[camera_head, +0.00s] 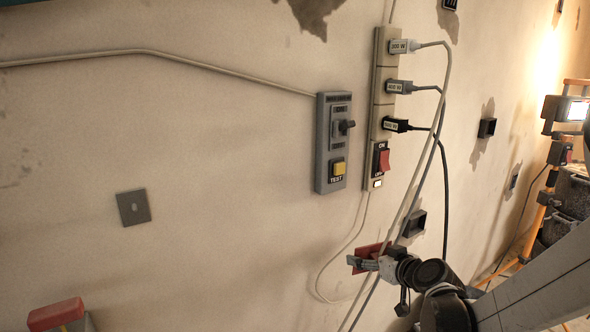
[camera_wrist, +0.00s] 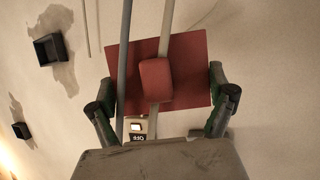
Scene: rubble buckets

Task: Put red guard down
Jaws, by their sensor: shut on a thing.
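The red guard (camera_head: 366,257) is a flat red plate held near the wall, below the power strip (camera_head: 381,110). My gripper (camera_head: 362,263) is shut on it. In the wrist view the red guard (camera_wrist: 190,65) shows as a wide red plate with a raised red block at its middle. My gripper's fingers (camera_wrist: 163,82) are at its left and right edges. Two cables cross the plate in that view. I cannot tell whether the guard touches the wall. The power strip has a red ON/OFF switch (camera_head: 384,160) at its lower end.
Several plugs with hanging cables (camera_head: 442,110) run down beside my gripper. A grey box with a yellow TEST button (camera_head: 338,169) is on the wall to the left. A small black box (camera_head: 415,223) sits close to my gripper's right. The wall at left is mostly bare.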

